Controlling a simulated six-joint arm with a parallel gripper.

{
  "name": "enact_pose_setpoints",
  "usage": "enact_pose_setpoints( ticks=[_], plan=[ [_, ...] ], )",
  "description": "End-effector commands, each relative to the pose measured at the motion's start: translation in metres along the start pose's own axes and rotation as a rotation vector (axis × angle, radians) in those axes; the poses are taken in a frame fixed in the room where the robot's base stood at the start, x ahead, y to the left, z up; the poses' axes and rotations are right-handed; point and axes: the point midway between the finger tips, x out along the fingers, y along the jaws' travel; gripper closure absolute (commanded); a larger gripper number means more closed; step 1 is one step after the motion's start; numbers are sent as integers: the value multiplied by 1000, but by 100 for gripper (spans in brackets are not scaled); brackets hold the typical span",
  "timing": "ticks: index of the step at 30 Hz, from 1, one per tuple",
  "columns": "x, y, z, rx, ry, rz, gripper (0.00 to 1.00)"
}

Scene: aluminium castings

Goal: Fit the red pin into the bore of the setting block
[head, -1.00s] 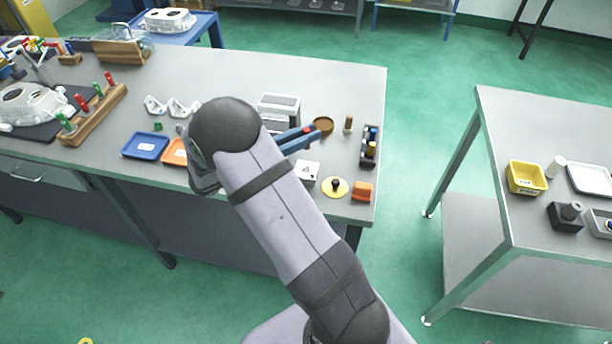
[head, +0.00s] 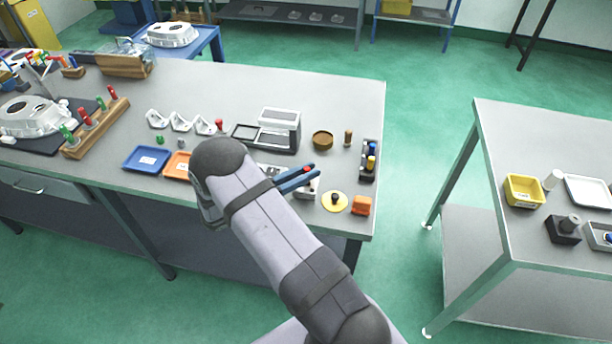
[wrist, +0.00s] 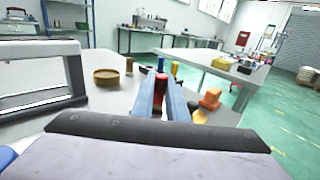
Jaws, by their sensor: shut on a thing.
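My gripper (head: 307,174) has two blue fingers that reach right over the front of the bench. They are shut on the red pin (head: 307,169), of which only a little red shows between the tips. In the wrist view the red pin (wrist: 160,87) stands between the fingertips, its lower part hidden by them. The pin appears apart from the block.
A yellow disc with a black knob (head: 335,201) and an orange block (head: 361,206) lie right of the pale block. A black tray of markers (head: 369,160), a brown round dish (head: 322,139) and a grey device (head: 280,128) stand behind. My arm hides some bench.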

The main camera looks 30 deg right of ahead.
Motion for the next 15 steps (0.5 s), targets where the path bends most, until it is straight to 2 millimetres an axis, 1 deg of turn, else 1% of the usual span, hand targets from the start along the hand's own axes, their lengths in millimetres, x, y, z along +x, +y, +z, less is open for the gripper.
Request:
enact_pose_setpoints(
  ticks=[3,5,13,14,15],
  plan=[
    [0,0,-12,0,0,0,100],
    [0,0,-16,0,0,0,100],
    [0,0,-18,2,0,0,100],
    [0,0,-18,2,0,0,80],
    [0,0,-18,1,0,0,70]
  ],
)
